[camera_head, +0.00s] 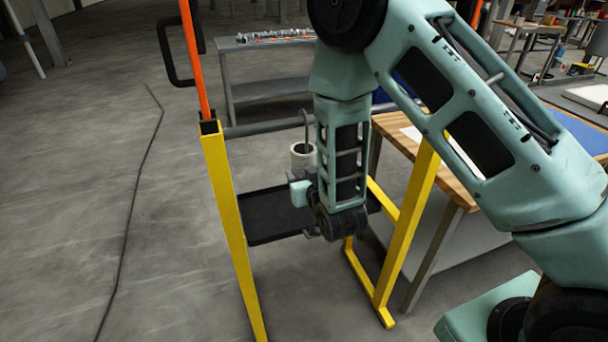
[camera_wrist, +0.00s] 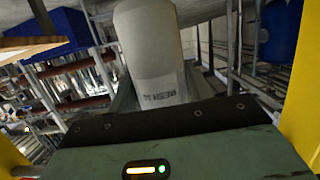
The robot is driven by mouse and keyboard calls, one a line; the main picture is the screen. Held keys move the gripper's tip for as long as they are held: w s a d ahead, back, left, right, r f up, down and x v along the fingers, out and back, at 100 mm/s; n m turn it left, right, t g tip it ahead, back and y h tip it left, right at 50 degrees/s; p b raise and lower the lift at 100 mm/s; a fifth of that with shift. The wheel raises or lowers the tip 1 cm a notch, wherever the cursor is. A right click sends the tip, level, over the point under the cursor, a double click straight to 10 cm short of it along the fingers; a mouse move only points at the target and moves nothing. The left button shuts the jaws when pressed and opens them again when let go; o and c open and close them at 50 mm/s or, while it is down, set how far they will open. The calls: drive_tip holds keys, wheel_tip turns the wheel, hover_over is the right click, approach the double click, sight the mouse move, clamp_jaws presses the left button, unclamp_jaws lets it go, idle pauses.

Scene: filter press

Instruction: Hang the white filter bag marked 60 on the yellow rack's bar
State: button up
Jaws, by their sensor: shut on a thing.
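The white filter bag (camera_head: 302,158) hangs upright just below the rack's bar, and its dark hook rises past the bar. I cannot tell whether the hook rests over the bar (camera_head: 262,128) or stands in front of it. The bag also fills the upper middle of the wrist view (camera_wrist: 152,45), with "MESH" printed on it; the number is not clearly legible. My gripper (camera_head: 301,180) is at the bag's lower part, shut on it; the fingers (camera_wrist: 160,92) are partly hidden. The yellow rack (camera_head: 228,215) stands around my forearm, with the grey bar across its top.
A black tray (camera_head: 265,222) sits low between the rack's legs. A wooden-topped table (camera_head: 452,184) stands close on the right, and a grey bench (camera_head: 265,88) behind. An orange post (camera_head: 195,60) with a black handle rises at the left. The floor at left is clear except for a cable.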

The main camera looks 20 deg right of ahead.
idle(0.3)
drive_tip(key=o, duration=0.9)
drive_tip(key=shift+o, duration=0.2)
drive_tip(key=shift+s, duration=0.1)
drive_tip(key=shift+s, duration=0.25)
drive_tip(key=p+v, duration=1.3)
drive_tip(key=v, duration=0.3)
drive_tip(key=shift+s+r, duration=0.15)
drive_tip(key=shift+s, duration=0.2)
